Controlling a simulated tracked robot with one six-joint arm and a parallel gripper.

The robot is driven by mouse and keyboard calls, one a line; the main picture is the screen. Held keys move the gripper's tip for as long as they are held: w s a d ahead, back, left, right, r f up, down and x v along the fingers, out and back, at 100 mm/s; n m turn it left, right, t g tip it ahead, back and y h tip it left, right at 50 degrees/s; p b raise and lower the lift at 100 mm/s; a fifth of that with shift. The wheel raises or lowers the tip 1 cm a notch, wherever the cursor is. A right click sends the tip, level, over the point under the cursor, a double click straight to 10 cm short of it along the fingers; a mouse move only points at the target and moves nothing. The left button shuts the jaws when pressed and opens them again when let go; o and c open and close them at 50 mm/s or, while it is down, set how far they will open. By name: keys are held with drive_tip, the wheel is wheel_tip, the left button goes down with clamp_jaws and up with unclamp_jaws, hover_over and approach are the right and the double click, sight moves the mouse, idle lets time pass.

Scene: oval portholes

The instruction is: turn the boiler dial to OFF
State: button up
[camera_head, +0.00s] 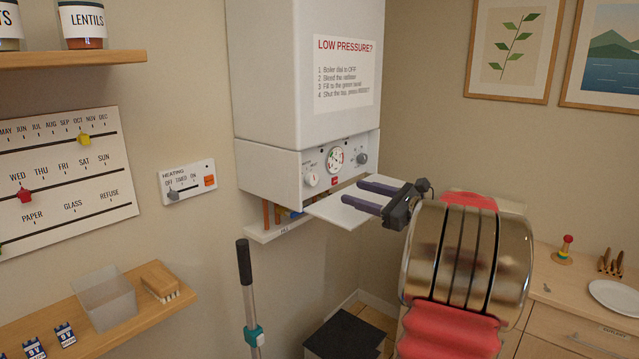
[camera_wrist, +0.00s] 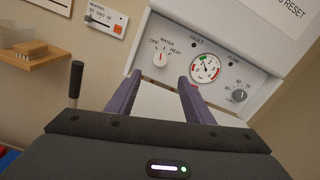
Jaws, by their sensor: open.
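The boiler (camera_head: 305,70) is a white wall unit with a control panel on its lower front. Its dial (camera_wrist: 160,59) is a round white knob with a red mark, at the left of the panel among the labels OFF, WATER and HEAT. The red mark points up, roughly toward WATER; the exact setting is hard to read. The dial also shows in the head view (camera_head: 311,180). My gripper (camera_wrist: 160,78) is open and empty, with its two purple fingers pointing at the panel. The dial appears between and beyond the fingertips, apart from them.
A white flap (camera_head: 345,217) juts out below the panel, under my fingers. A pressure gauge (camera_wrist: 205,68) and a grey knob (camera_wrist: 238,95) sit right of the dial. A heating switch plate (camera_head: 188,182) and a black-handled pole (camera_head: 245,270) are to the left.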

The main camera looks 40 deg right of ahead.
sight(315, 181)
drive_tip(key=w, duration=0.9)
drive_tip(key=w+a, duration=0.1)
drive_tip(key=w, duration=0.3)
drive_tip(key=shift+w+a, duration=0.1)
drive_tip(key=shift+w, duration=0.3)
drive_tip(key=shift+c, duration=0.5)
drive_tip(key=c, duration=0.9)
